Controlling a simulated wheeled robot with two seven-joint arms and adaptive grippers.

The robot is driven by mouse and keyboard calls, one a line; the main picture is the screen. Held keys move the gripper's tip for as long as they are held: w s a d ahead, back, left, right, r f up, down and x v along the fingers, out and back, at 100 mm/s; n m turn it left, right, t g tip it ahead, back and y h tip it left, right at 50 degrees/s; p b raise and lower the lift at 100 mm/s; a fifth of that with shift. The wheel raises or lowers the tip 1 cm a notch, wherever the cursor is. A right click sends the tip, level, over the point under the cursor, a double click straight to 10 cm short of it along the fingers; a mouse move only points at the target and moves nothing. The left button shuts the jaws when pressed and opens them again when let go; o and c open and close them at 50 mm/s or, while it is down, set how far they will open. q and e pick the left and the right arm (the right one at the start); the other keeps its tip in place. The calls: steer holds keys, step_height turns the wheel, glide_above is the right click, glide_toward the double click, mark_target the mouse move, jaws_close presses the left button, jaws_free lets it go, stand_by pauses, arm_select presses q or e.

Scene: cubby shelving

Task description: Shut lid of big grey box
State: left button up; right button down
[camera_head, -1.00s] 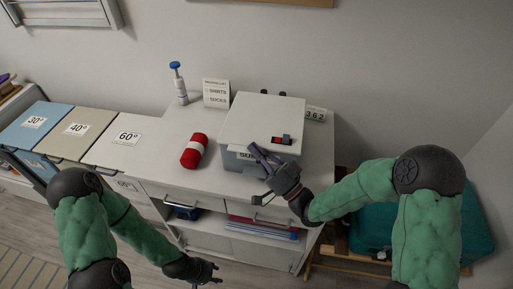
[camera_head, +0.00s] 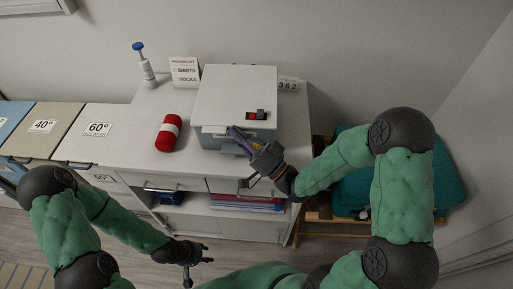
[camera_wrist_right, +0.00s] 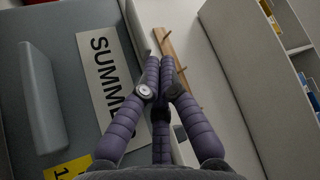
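The big grey box (camera_head: 209,141) stands on the white counter, its pale lid (camera_head: 232,95) lying over the top. I cannot tell whether the lid's front edge is fully flush. A small black and red latch-like piece (camera_head: 257,115) sits on the lid near the front. My right gripper (camera_head: 236,136) is at the box's front, just below the lid edge. In the right wrist view, its purple fingers (camera_wrist_right: 160,66) converge with nothing between them, beside the grey front with a "SUMM…" label (camera_wrist_right: 103,75) and a handle (camera_wrist_right: 42,98). My left gripper (camera_head: 205,255) is open and empty, low before the counter.
A teal bag (camera_head: 350,178) is at right.

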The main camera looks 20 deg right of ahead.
steer(key=shift+v, duration=4.85)
steer(key=shift+d, duration=0.15)
